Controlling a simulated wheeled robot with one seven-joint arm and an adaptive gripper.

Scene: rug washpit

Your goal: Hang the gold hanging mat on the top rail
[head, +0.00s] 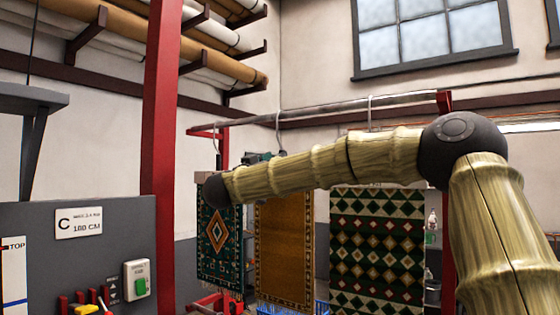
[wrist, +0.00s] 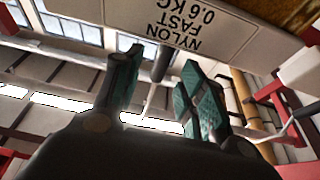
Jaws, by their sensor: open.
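The gold hanging mat (head: 284,252) hangs upright in the head view, between two patterned mats. Its top edge is hidden behind my arm. The top rail (head: 325,113) is a grey bar above the mats, with thin pale hooks on it. In the wrist view my gripper (wrist: 161,66) is open, its two teal fingers apart. A dark peg (wrist: 163,62) shows between the fingers, below a pale board (wrist: 185,28) lettered "NYLON FAST 0.6 KG". I cannot tell whether the fingers touch the peg. A gold-brown patch shows at the top right corner there.
A teal diamond-patterned mat (head: 217,262) hangs left of the gold one and a green patterned mat (head: 379,262) right. A red post (head: 162,130) and grey panel (head: 105,250) stand at left. Rolled rugs (head: 215,62) lie on wall racks. A blue basket (head: 278,310) is low down.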

